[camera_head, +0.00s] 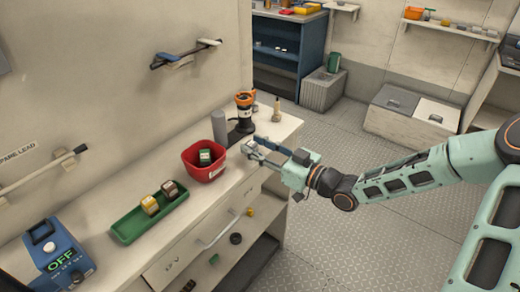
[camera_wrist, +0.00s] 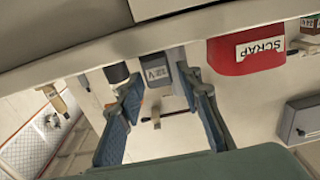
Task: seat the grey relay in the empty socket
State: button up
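In the head view my gripper (camera_head: 255,147) is above the bench's front edge, to the right of the red bin. The relay is small there and hard to tell from the fingers. I cannot make out the empty socket in either view.
The bench holds a red scrap bin (camera_head: 216,171) with a green relay (camera_head: 205,157) inside, a green tray (camera_head: 125,230) with a yellow relay (camera_head: 150,205) and a brown relay (camera_head: 169,190), a blue OFF box (camera_head: 55,255), a grey post (camera_head: 219,128) and a black-and-orange device (camera_head: 244,100).

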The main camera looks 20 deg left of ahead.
jog(key=shift+c, duration=0.6)
grip_shut()
jog(key=shift+r+p, duration=1.9)
jog(key=shift+r, duration=0.65)
jog(key=s+d+f+m+t+h, duration=0.1)
jog(key=d+t, duration=0.1)
jog(key=d, duration=1.4)
jog(key=s+d+f+m+t+h, duration=0.1)
jog(key=s+d+m+t, duration=0.1)
jog(key=d, duration=1.3)
notch_tip(320, 180, up, 6)
jog(key=p, duration=1.2)
jog(key=shift+w, duration=0.2)
